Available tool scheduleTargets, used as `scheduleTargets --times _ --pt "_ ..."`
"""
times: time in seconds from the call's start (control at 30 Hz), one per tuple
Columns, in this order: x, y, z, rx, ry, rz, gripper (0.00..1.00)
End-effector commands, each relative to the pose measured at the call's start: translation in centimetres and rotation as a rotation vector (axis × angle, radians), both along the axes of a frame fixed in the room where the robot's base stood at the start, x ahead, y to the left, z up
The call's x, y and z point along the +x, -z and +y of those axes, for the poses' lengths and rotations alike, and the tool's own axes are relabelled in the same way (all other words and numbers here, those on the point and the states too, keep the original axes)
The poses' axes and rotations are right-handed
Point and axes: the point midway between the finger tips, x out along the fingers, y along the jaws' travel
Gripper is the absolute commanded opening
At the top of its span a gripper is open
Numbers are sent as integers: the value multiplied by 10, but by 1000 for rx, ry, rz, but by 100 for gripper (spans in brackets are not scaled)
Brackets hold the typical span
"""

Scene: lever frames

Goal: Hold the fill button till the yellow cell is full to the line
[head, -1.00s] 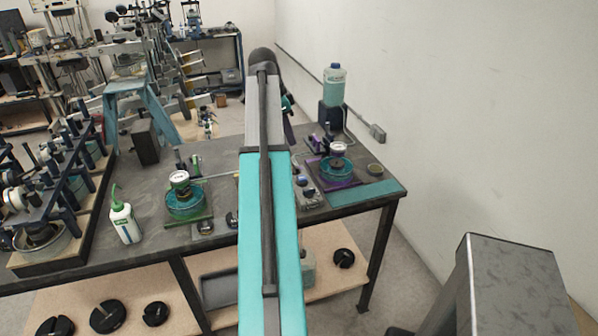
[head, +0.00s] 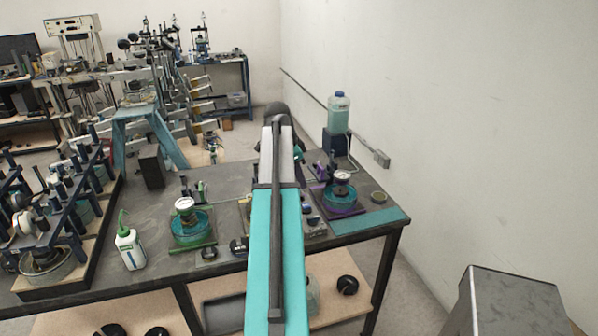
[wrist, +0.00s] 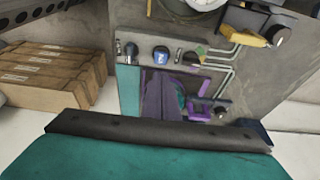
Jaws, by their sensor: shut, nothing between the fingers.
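The yellow cell is mostly hidden behind my arm in the head view; a tan-yellow plate edge (head: 243,207) shows just left of the arm. In the wrist view a yellow block (wrist: 252,38) sits at the upper right, beside a pale round part. The fill line and level cannot be read. A grey control panel (head: 314,226) with buttons shows right of my arm; in the wrist view it carries a blue button (wrist: 161,55) and dark knobs. Which one is the fill button I cannot tell.
A green cell (head: 192,228) with a gauge stands left of my arm, a purple cell (head: 340,198) right of it. A teal-filled bottle (head: 339,112) stands behind, by the wall. A white bottle (head: 129,245) stands at the bench's left. Brown boxes (wrist: 55,75) show in the wrist view.

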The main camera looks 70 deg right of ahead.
Motion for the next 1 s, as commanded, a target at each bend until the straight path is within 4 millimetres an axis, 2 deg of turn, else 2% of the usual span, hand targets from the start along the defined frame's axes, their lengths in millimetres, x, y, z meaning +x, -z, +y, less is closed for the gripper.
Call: scheduleTargets --times 0.6,0.8,1.0 --pt "-9 57 -6 1 0 0 0" --pt "-9 69 -6 0 1 0 0" --pt "-9 74 -7 0 2 0 0"
